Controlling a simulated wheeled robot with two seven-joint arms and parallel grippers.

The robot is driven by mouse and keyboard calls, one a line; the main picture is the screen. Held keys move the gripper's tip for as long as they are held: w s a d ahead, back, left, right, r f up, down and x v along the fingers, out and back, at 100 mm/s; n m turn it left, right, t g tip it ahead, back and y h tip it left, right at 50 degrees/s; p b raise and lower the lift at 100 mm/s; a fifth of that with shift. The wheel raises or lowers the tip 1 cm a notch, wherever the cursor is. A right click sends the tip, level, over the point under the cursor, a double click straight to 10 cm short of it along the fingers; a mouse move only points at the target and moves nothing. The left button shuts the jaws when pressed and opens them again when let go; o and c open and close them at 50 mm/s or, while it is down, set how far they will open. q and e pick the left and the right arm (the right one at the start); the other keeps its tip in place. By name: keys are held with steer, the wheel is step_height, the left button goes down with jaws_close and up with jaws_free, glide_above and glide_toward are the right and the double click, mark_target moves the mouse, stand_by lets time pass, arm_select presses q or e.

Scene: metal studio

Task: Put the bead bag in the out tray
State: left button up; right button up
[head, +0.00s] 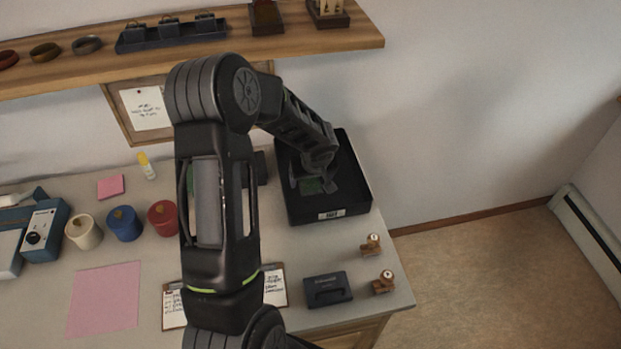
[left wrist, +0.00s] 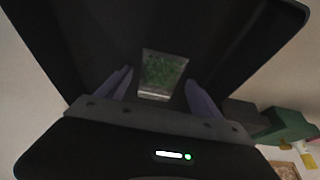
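The bead bag, a small clear bag with green contents (head: 309,186), lies inside the black out tray (head: 352,188) at the back right of the desk. My left gripper (head: 316,180) reaches down into the tray over the bag, and the arm hides part of the tray. In the left wrist view, the bag (left wrist: 161,74) shows between and beyond the two spread fingers (left wrist: 158,88), with a gap on each side. The left gripper is open. My right gripper is in neither view.
A dark stamp pad box (head: 328,289) and two wooden stamps (head: 383,282) sit in front of the tray. A clipboard (head: 275,286) lies behind my arm. Red, blue and cream pots (head: 124,223) stand left. A wooden shelf (head: 330,35) hangs above the desk.

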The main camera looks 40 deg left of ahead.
arm_select(q)
steer(key=shift+r+p, duration=0.3)
steer(key=b+v, duration=0.1)
steer(key=v, duration=1)
steer(key=shift+d+r, duration=0.2)
steer(key=shift+r, duration=0.1)
steer(key=shift+s, duration=0.1)
steer(key=shift+s+f, duration=0.1)
